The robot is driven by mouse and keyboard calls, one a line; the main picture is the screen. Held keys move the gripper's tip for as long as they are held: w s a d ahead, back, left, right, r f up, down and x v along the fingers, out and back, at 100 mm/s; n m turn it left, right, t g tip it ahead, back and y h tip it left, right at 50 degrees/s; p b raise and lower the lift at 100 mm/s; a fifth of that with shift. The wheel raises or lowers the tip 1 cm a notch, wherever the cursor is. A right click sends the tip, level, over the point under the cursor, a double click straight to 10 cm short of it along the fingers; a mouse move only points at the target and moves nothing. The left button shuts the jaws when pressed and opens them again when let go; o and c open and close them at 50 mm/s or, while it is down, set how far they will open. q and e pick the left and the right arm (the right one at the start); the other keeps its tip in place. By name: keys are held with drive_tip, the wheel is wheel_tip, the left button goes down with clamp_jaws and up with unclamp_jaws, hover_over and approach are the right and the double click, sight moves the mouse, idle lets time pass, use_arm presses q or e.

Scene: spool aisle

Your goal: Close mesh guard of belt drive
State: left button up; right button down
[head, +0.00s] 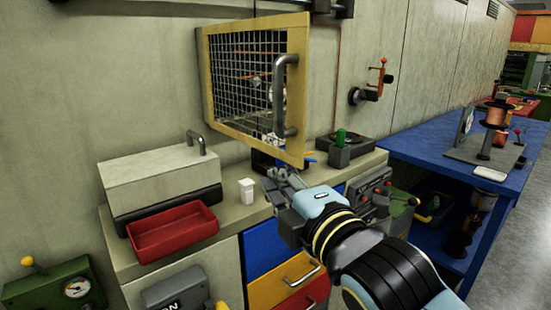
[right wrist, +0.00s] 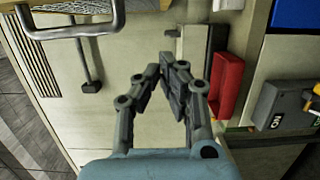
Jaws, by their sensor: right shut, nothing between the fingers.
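The mesh guard (head: 245,131) is a yellow frame with wire mesh, mounted on the wall above the counter. It stands open, its right edge swung out from the wall. A grey bar handle (head: 279,95) sits upright on that edge. Parts of the belt drive show faintly through the mesh. My right gripper (head: 277,178) is below the handle, over the counter, apart from the guard. In the right wrist view its fingers (right wrist: 167,68) are shut with nothing between them, and the handle (right wrist: 75,32) shows at top left. My left gripper is not in view.
A red tray (head: 172,233), a pale box with a handle (head: 160,177) and a white cup (head: 246,191) stand on the counter. A green-topped block (head: 340,150) stands behind my gripper. A blue bench (head: 425,140) is at right.

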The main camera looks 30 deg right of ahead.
sight(278, 158)
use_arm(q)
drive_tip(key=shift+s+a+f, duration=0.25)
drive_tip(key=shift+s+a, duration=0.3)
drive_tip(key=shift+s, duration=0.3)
use_arm(e)
drive_tip(key=w+d, duration=0.1)
drive_tip(key=w, duration=0.1)
drive_tip(key=w+d, duration=0.2)
drive_tip(key=w, duration=0.1)
drive_tip(key=w+d, duration=0.2)
drive_tip(key=shift+w, duration=0.2)
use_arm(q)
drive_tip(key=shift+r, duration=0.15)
